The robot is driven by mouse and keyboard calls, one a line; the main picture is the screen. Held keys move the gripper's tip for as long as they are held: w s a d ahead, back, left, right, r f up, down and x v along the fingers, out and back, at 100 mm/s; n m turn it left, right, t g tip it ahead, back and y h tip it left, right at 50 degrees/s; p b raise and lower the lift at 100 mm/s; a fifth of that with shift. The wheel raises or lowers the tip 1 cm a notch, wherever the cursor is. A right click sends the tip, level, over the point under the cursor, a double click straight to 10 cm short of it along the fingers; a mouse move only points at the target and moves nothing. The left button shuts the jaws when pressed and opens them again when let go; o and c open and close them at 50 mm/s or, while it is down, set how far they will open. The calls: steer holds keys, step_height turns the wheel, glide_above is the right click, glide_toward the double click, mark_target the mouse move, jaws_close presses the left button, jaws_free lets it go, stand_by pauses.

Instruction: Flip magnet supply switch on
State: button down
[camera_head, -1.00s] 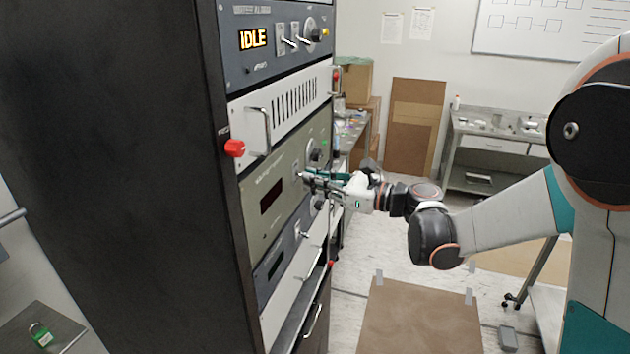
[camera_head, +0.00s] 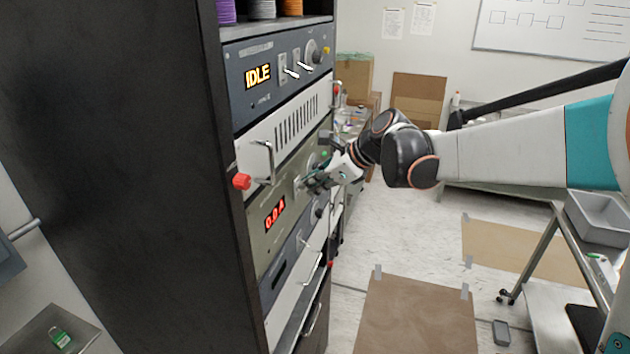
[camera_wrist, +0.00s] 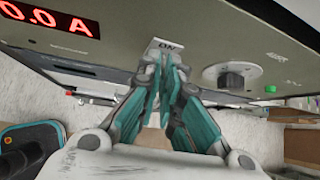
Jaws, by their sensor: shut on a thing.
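The magnet supply is the olive-grey panel (camera_head: 262,243) in the rack, in the middle of the head view. Its red display (camera_head: 275,213) is lit and reads 0.0 A; it also shows in the wrist view (camera_wrist: 48,18). My gripper (camera_head: 304,186) is at this panel, right of the display. In the wrist view, my gripper (camera_wrist: 164,62) has its teal fingers closed together at the switch plate (camera_wrist: 165,44), which is marked ON. The fingers are shut on the switch lever, which is mostly hidden between them.
Above is a blue-grey unit reading IDLE (camera_head: 258,76) with two toggles. A red knob (camera_head: 241,181) and a handle (camera_head: 263,160) protrude nearby. A grey round knob (camera_wrist: 228,76) is right of the switch. A cart with a grey bin (camera_head: 600,218) stands right.

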steer(key=shift+w+a+r+h, duration=0.15)
steer(key=shift+r+h, duration=0.1)
steer(key=shift+h, duration=0.25)
steer(key=shift+p, duration=0.3)
steer(key=c, duration=1.7)
jaws_free()
steer(key=v, duration=1.2)
steer(key=shift+w+a+r, duration=0.1)
steer(key=shift+w, duration=0.05)
steer(key=s+d+f+n+h+b, duration=0.2)
steer(key=s+d+f+n+b, duration=0.2)
steer(key=s+f+n+b, duration=0.3)
steer(key=s+d+f+n+t+h+b, duration=0.1)
steer(key=s+d+f+n+b, duration=0.4)
steer(key=f, duration=1.2)
steer(key=s+d+f+n+t+h+b, duration=0.1)
steer(key=s+d+f+n+h+b, duration=0.2)
steer(key=s+f+n+b, duration=0.6)
steer(key=s+d+f+b, duration=0.1)
steer(key=s+f+b, duration=0.3)
steer(key=s, duration=0.1)
steer(key=shift+s+d+n+h, duration=0.2)
steer(key=shift+s+n+h, duration=0.1)
steer(key=shift+h, duration=0.1)
